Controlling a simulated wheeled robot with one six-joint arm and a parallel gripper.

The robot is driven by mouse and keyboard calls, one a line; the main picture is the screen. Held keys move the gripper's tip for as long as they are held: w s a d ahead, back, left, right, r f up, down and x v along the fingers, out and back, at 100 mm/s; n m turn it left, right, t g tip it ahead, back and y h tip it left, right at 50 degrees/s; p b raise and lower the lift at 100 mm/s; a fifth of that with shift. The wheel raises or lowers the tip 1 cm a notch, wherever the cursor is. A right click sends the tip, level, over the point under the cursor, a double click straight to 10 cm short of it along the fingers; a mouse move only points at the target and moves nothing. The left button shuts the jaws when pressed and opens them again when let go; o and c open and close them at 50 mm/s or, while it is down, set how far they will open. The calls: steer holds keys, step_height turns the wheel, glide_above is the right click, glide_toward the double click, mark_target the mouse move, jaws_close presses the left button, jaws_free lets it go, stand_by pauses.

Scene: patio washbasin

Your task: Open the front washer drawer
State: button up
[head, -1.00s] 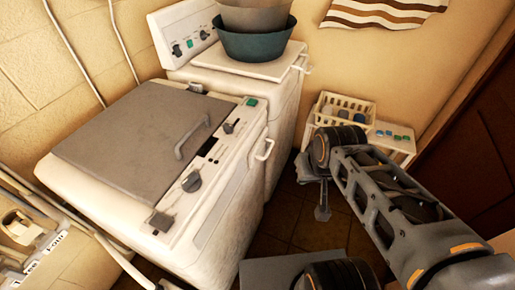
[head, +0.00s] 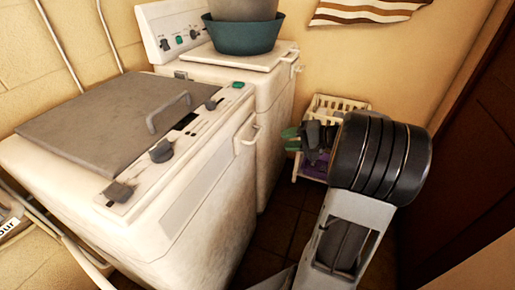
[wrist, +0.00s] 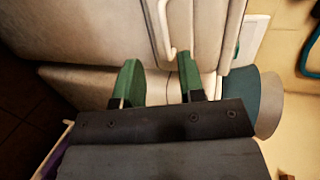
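The front washer (head: 205,200) is the nearer white machine, with a grey lid. A white handle (head: 247,136) sticks out high on its front, and the front looks flush and closed. The same handle (wrist: 168,35) shows at the top of the wrist view. My gripper (head: 290,140) has green fingers and is to the right of the handle, apart from it. In the wrist view my gripper (wrist: 157,62) has its fingers spread with nothing between them. The handle lies beyond the fingertips, roughly in line with the gap.
A second white washer (head: 275,110) stands behind, bearing a teal bowl (head: 243,36). A white rack (head: 318,108) stands beyond my gripper. A dark door (head: 460,150) is at the right. Dark floor shows between the front washer and my arm.

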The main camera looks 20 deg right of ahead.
mark_target(258, 133)
steer(key=shift+m+t, duration=0.3)
steer(key=shift+t, duration=0.5)
steer(key=x, duration=0.4)
steer(key=w+d+x, duration=0.1)
steer(key=x, duration=0.3)
steer(key=d+f+x, duration=0.1)
steer(key=x, duration=0.3)
steer(key=shift+w+b, duration=0.3)
jaws_close()
